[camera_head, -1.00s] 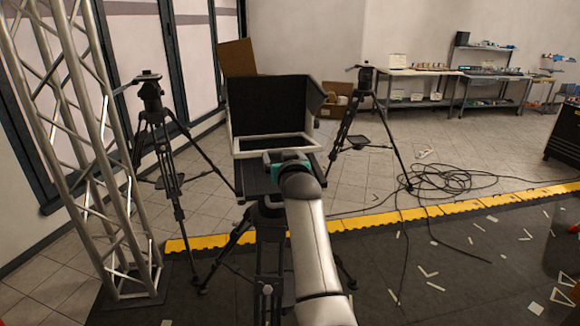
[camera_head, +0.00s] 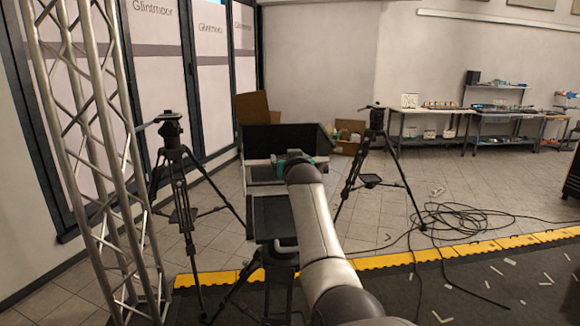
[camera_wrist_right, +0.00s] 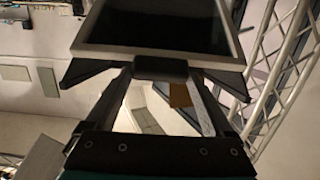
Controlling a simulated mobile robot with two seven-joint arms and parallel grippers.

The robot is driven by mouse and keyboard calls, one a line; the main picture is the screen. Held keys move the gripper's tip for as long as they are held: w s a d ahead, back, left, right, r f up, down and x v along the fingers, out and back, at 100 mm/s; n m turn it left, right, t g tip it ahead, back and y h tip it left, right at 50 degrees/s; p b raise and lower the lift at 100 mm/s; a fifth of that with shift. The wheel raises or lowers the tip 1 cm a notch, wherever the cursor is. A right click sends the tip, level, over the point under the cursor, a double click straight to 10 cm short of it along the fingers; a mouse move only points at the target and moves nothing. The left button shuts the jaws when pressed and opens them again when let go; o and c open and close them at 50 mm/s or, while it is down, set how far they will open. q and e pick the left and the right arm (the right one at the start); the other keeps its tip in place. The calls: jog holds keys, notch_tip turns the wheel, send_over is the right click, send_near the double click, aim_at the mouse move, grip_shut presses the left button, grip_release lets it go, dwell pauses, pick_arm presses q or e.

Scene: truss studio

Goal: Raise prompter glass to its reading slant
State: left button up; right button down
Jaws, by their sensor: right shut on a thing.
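The prompter stands ahead of me on a tripod, with a dark hood (camera_head: 285,133) at its back. Its dark glass in a pale frame fills the top of the right wrist view (camera_wrist_right: 150,25); in the head view the pale front edge (camera_head: 257,161) shows left of the gripper, raised above the base. My right gripper (camera_wrist_right: 161,72) is shut on a dark tab (camera_wrist_right: 160,67) at the frame's edge. In the head view my right gripper (camera_head: 293,160) and arm hide part of the frame. The exact slant is hard to judge. My left gripper is out of view.
Tripods stand left (camera_head: 172,150) and right (camera_head: 376,150) of the prompter. A metal truss (camera_head: 95,160) rises at the left. Cables (camera_head: 460,220) lie coiled on the floor at right, near a yellow edging strip (camera_head: 455,250). Workbenches (camera_head: 435,118) line the back wall.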

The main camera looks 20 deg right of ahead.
jog(key=shift+w+r, duration=0.15)
jog(key=shift+r, duration=0.5)
jog(key=shift+c, duration=0.3)
grip_release()
jog(key=shift+o, duration=0.3)
jog(key=shift+f, duration=0.25)
jog(key=b+v, duration=0.1)
jog(key=v, duration=1.4)
jog(key=shift+b, duration=0.35)
jog(key=shift+r, duration=0.1)
